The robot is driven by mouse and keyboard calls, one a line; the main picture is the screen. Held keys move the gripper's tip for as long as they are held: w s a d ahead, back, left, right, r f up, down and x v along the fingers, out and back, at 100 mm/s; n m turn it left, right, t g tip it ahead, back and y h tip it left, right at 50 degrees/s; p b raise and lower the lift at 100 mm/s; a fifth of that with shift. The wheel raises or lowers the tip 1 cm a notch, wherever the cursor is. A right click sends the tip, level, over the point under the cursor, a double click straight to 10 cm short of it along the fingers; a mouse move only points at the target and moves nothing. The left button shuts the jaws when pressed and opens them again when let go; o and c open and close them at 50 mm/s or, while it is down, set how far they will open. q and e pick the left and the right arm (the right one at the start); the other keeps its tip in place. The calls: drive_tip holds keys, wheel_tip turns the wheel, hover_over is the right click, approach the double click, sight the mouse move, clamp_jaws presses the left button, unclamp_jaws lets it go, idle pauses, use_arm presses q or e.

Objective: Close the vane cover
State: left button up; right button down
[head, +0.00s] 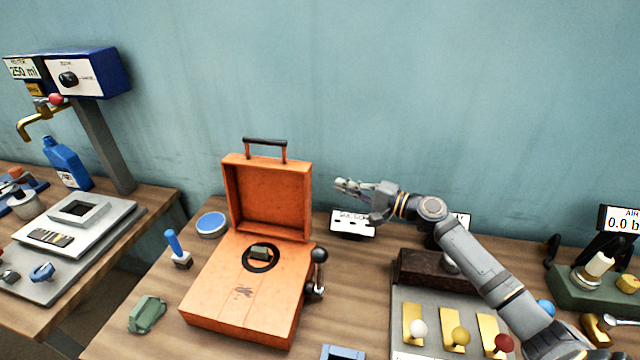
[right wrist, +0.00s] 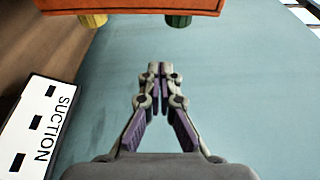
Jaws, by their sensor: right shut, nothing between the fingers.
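The orange vane box (head: 240,285) stands on the wooden table with its cover (head: 268,198) raised upright at the back edge. A black handle (head: 265,142) sits on the cover's top edge. A black ring with a greenish block (head: 260,253) is on the box's top face. My right gripper (head: 345,187) is to the right of the raised cover, apart from it. In the right wrist view its fingers (right wrist: 158,70) are together and empty. An orange edge (right wrist: 130,5) shows above them. My left gripper is not in view.
A ball-ended crank (head: 318,270) is on the box's right side. A SUCTION label (head: 352,223) stands behind, below my right gripper. A panel with colored knobs (head: 455,335) is at right. A blue-lidded tin (head: 211,224) and blue-handled tool (head: 178,250) are left of the box.

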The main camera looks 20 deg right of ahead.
drive_tip(key=p+x, duration=0.3)
drive_tip(key=x, duration=0.4)
drive_tip(key=s+a+p, duration=0.2)
drive_tip(key=s, duration=0.1)
drive_tip(key=shift+s+a+r, duration=0.1)
drive_tip(key=shift+s+r, duration=0.15)
drive_tip(key=shift+s, duration=0.05)
